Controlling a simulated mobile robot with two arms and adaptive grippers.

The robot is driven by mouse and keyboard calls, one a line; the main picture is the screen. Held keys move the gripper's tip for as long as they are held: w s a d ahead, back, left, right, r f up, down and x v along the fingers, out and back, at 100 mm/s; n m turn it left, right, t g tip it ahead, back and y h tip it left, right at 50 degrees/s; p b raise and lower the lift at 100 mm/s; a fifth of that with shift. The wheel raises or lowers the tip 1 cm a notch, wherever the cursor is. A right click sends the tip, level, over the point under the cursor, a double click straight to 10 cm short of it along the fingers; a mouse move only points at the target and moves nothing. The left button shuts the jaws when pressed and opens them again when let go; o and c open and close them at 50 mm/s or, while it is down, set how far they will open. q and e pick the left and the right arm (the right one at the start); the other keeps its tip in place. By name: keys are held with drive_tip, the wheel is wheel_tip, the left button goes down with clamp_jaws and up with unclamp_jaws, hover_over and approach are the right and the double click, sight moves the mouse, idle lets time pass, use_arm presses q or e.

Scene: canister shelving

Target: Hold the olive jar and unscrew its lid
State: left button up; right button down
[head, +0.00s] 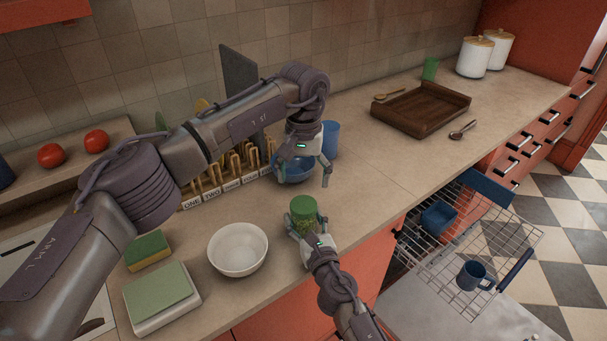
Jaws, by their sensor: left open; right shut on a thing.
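The olive jar (301,222) stands on the counter near its front edge. Its green lid (303,206) is on top. My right gripper (305,232) is shut on the jar's body from the front, and its fingers hide part of the jar. My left gripper (304,180) is open and empty, above and behind the jar, apart from the lid. It points down in front of a blue bowl.
A white bowl (238,250) stands left of the jar, with a sponge (147,250) and a scale (162,300) further left. The blue bowl (294,172), blue cup (330,139) and wooden rack (230,178) are behind. An open dishwasher rack (470,240) is right. The counter right of the jar is clear.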

sight(304, 204)
use_arm(q)
wheel_tip(304, 204, down, 8)
drive_tip(key=shift+r, duration=0.15)
drive_tip(key=shift+c, duration=0.3)
use_arm(e)
drive_tip(key=shift+f, duration=0.1)
